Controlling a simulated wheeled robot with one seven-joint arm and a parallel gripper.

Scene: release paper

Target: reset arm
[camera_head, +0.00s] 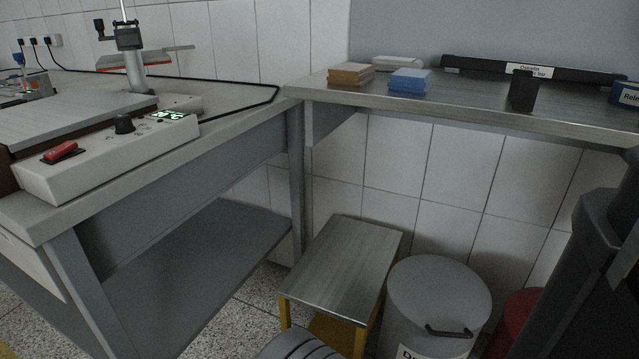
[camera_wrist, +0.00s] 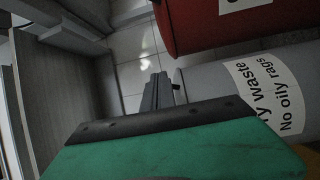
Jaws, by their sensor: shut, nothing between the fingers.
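My gripper (camera_wrist: 158,78) shows in the wrist view as narrow dark fingers pressed together, with nothing between them. It points past a grey bin labelled "No oily rags" (camera_wrist: 215,85) and a red bin (camera_wrist: 215,22). A green block-like part with a dark edge fills the bottom of the wrist view, and I cannot tell what it is. In the head view the gripper is not seen. A dark form at the right edge may be part of my arm.
In the head view, a lidded grey bin (camera_head: 440,290) and a red bin (camera_head: 515,318) stand beside a low metal-topped stool (camera_head: 345,265). A bench with a control box (camera_head: 100,160) is left. A metal shelf (camera_head: 470,108) holds brown (camera_head: 350,75) and blue (camera_head: 409,81) stacks.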

